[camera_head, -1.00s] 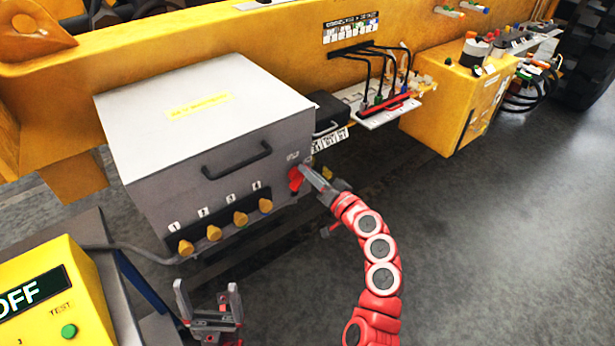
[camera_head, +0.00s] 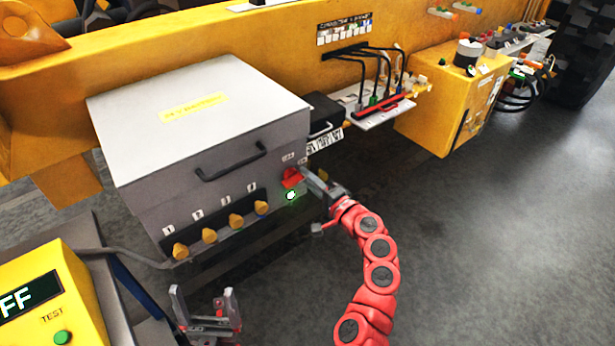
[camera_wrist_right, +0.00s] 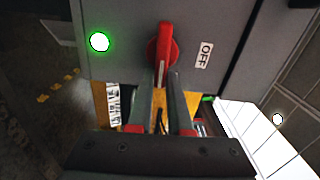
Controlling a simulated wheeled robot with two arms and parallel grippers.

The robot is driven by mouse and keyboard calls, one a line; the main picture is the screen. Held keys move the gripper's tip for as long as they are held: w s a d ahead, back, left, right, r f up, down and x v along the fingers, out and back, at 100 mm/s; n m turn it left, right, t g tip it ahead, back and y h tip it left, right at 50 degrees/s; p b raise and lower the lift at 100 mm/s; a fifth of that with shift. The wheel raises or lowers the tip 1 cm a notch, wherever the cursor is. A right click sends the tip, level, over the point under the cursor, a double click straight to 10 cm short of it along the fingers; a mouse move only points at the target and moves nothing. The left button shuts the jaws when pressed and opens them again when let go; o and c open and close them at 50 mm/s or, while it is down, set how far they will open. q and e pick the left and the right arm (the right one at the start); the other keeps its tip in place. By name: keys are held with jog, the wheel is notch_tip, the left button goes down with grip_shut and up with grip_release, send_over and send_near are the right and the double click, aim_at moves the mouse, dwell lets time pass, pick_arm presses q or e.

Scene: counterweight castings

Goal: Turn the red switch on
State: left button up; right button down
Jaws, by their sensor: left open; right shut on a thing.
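The red switch (camera_head: 291,178) is on the front right of the grey box (camera_head: 185,160). In the right wrist view the red switch (camera_wrist_right: 162,52) stands beside an OFF label (camera_wrist_right: 204,55), its lever pointing toward my fingers. My right gripper (camera_head: 310,182) is shut on the switch; its two fingers (camera_wrist_right: 160,95) close around the lever end. A green lamp (camera_head: 291,195) glows below the switch; it also shows in the right wrist view (camera_wrist_right: 99,41). My left gripper (camera_head: 203,305) is open and empty, low in front of the box.
Several yellow knobs (camera_head: 209,236) line the box front under a black handle (camera_head: 245,162). A yellow tester (camera_head: 60,300) with a partly cut-off display is at lower left. A yellow cabinet (camera_head: 450,110) stands at right. The floor at right is clear.

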jog(key=shift+f+m, duration=0.1)
jog(key=shift+m, duration=0.3)
jog(key=c, duration=0.8)
grip_release()
jog(key=shift+c, duration=0.2)
jog(key=b+v, duration=0.3)
jog(key=v, duration=1.4)
jog(key=shift+s+d+b, duration=0.15)
jog(key=shift+s+b, duration=0.05)
jog(key=shift+b, duration=0.2)
